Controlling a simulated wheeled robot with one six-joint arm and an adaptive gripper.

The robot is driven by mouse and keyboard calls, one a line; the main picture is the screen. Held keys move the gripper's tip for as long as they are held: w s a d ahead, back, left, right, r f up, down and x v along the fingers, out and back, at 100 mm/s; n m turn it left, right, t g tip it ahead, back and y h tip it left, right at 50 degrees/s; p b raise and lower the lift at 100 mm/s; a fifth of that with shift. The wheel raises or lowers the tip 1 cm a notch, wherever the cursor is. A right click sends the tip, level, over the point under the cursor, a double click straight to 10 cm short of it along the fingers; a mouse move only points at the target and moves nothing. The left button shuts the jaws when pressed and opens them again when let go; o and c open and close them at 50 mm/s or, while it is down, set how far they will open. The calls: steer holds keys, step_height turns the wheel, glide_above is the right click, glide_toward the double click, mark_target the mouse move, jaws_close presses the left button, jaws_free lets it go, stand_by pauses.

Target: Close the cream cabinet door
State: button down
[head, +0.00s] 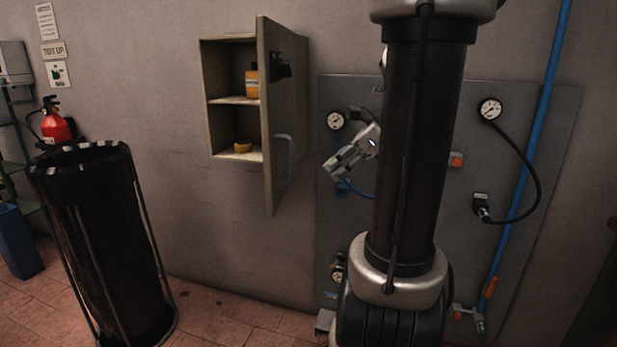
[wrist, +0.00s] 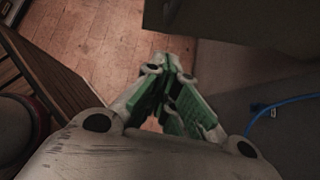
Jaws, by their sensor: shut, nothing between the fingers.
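The cream cabinet (head: 228,53) hangs on the wall left of centre in the head view. Its door (head: 268,120) stands wide open, hinged on the right side and swung out from the wall. A handle (head: 284,152) and a dark latch (head: 280,66) show on the door. My gripper (head: 332,170) is to the right of the door, apart from it, with its fingers pointing left and down. In the wrist view the green-padded fingertips (wrist: 168,66) meet with nothing between them. A dark edge, perhaps the door's bottom (wrist: 220,20), lies beyond them.
An orange-yellow bottle (head: 252,82) and a small yellow item (head: 243,147) sit inside on the shelves. A gauge panel (head: 450,200) with hoses is on the wall at right. A black bin (head: 100,230) and a fire extinguisher (head: 56,125) stand at left.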

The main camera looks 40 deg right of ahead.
steer(key=w+a+f, duration=0.3)
steer(key=w+a, duration=0.1)
steer(key=w, duration=0.1)
steer(key=shift+w+f, duration=0.15)
steer(key=shift+w, duration=0.25)
steer(key=shift+a, duration=0.15)
